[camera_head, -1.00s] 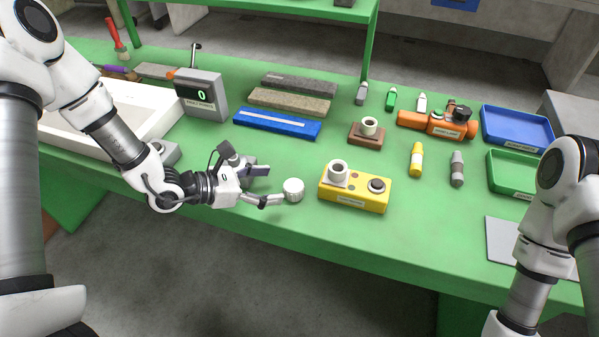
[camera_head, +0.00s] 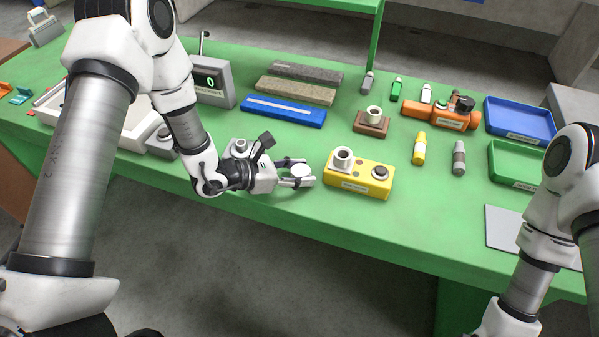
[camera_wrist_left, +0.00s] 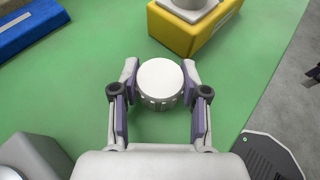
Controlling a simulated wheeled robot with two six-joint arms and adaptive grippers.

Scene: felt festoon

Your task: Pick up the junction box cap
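The junction box cap (camera_head: 300,171) is a small white round cap with a ridged side. It sits on the green bench just left of a yellow box (camera_head: 345,184). My left gripper (camera_head: 301,172) is low at the bench with one finger on each side of the cap. In the left wrist view the cap (camera_wrist_left: 160,82) lies between the two fingertips (camera_wrist_left: 160,77). They are very close to its sides, and I see no clear grip on it. My right arm shows at the lower right, but its gripper is out of view.
A grey block with a round knob (camera_head: 239,148) stands close behind the left wrist. A blue bar (camera_head: 284,111), a brown block with a white ring (camera_head: 371,124) and an orange tool (camera_head: 440,117) lie farther back.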

